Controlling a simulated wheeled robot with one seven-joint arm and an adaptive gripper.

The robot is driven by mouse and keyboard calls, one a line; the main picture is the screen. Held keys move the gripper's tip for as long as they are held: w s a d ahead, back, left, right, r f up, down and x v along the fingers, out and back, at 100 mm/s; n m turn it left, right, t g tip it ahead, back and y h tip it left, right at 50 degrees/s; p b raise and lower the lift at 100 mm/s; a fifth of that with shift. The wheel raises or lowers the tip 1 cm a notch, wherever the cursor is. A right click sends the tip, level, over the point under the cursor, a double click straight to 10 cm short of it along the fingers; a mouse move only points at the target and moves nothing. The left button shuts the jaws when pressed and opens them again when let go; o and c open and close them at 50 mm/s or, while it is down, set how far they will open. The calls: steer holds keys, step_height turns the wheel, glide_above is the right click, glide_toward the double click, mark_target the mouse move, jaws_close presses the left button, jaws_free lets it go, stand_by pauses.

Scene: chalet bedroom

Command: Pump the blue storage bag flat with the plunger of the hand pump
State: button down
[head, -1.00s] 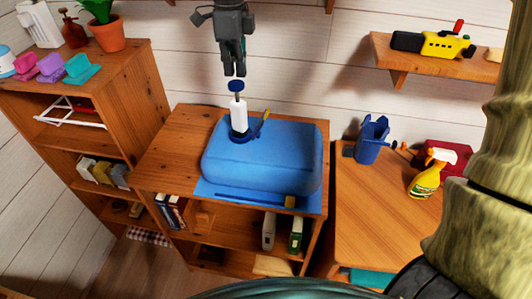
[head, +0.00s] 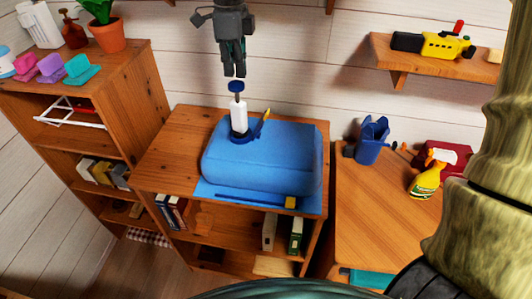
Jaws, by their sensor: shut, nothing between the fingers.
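The blue storage bag (head: 275,160) lies puffed up on top of the middle wooden shelf unit. The hand pump (head: 239,116) stands upright at the bag's back left, with a white barrel and a dark blue foot. Its plunger has a dark blue knob (head: 236,87) on a short rod above the barrel. My gripper (head: 239,75) hangs pointing down just above the knob, its fingers together and empty. A small gap seems to show between fingertips and knob.
A yellow-handled thing (head: 264,117) stands beside the pump. A wooden table (head: 385,220) at right holds a blue bin (head: 372,142) and a spray bottle (head: 424,180). The shelf top (head: 165,165) left of the bag is bare.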

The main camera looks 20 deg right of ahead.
mark_target(236, 83)
steer(key=shift+f+b, duration=0.85)
steer(key=shift+f, duration=2.9)
steer(key=shift+r+p, duration=2.5)
steer(key=shift+p, duration=0.1)
steer(key=shift+f, duration=0.1)
steer(key=shift+f+b, duration=0.8)
steer(key=shift+f, duration=2.6)
steer(key=shift+r+p, duration=2.45)
steer(key=shift+p, duration=0.15)
steer(key=shift+f, duration=0.2)
